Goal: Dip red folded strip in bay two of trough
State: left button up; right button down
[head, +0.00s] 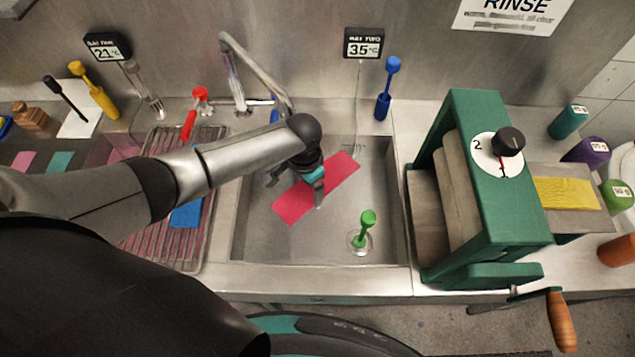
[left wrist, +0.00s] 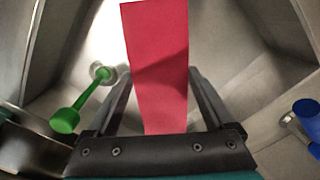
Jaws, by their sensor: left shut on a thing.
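My left gripper (head: 300,188) is over the right-hand basin of the steel trough and is shut on the red strip (head: 340,175). The strip slants across the basin from lower left to upper right and looks flat; I cannot tell whether it touches the floor. In the left wrist view the red strip (left wrist: 158,60) runs away between the two fingers (left wrist: 162,95). The basin, bay two (head: 392,200), lies below the sign reading 35°C (head: 363,43). A green-handled plug (head: 366,222) stands in its floor. My right gripper is not in view.
A green mangle (head: 515,210) with a crank stands right of the basin. A wire rack (head: 165,245) with a blue strip (head: 187,214) lies left. A faucet (head: 255,75) and blue-handled tool (head: 388,85) stand behind. A yellow cloth (head: 566,194) lies far right.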

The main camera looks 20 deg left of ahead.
aim_at(307, 192)
pick_arm(q)
jog(key=shift+r+p, duration=1.5)
jog(key=shift+p, duration=0.05)
jog(key=shift+r, duration=1)
